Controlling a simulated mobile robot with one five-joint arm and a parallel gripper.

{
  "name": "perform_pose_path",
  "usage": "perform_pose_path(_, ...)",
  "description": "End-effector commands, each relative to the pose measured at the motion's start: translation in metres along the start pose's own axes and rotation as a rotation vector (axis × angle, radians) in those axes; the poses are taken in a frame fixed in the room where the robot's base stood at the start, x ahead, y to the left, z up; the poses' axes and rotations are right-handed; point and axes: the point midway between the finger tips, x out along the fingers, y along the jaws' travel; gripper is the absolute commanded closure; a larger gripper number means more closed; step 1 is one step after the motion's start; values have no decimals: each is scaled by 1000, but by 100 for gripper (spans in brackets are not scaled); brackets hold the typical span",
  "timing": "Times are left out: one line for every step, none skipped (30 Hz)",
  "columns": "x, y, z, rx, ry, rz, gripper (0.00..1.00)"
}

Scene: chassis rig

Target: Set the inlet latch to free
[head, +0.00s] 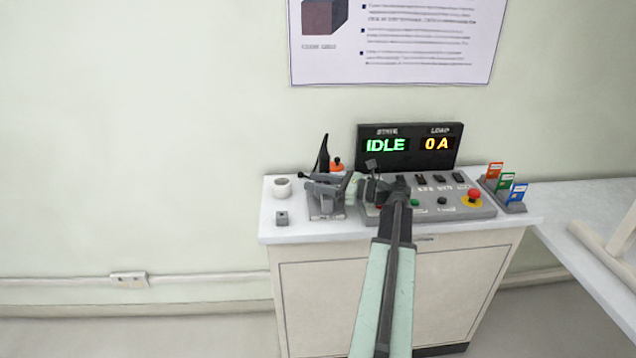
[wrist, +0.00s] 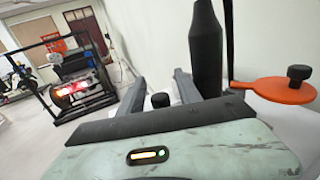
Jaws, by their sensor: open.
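I cannot tell for sure which part is the inlet latch. An orange plate with a black knob (wrist: 283,89) stands at the right in the wrist view; it also shows as a small orange part (head: 337,168) in the head view. A tall black tapered handle (wrist: 207,50) stands just left of it, and also shows in the head view (head: 322,155). My gripper (wrist: 158,84) is open, its two grey fingers apart. A small black knob (wrist: 160,100) shows between the fingers near the palm; contact cannot be told. In the head view my wrist covers part of the grey mechanism (head: 325,210).
A control panel (head: 432,209) with switches and a red button (head: 474,196) lies right of the mechanism. A white cup (head: 282,188), a small grey block (head: 281,218) and coloured cards (head: 505,183) stand on the white cabinet (head: 400,300).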

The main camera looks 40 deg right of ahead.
Motion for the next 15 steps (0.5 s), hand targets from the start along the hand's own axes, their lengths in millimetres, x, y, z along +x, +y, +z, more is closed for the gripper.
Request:
perform_pose_path(0, 0, 0, 0, 0, 0, 59)
perform_pose_path(0, 0, 0, 0, 0, 0, 59)
perform_pose_path(0, 0, 0, 0, 0, 0, 65)
perform_pose_path(-1, 0, 0, 0, 0, 0, 73)
perform_pose_path(-1, 0, 0, 0, 0, 0, 82)
perform_pose_path(-1, 0, 0, 0, 0, 0, 93)
perform_pose_path(-1, 0, 0, 0, 0, -1, 100)
perform_pose_path(-1, 0, 0, 0, 0, -1, 100)
perform_pose_path(-1, 0, 0, 0, 0, -1, 100)
perform_pose_path(-1, 0, 0, 0, 0, -1, 100)
perform_pose_path(-1, 0, 0, 0, 0, -1, 100)
perform_pose_path(-1, 0, 0, 0, 0, -1, 100)
perform_pose_path(-1, 0, 0, 0, 0, -1, 100)
perform_pose_path(-1, 0, 0, 0, 0, -1, 100)
perform_pose_path(-1, 0, 0, 0, 0, -1, 100)
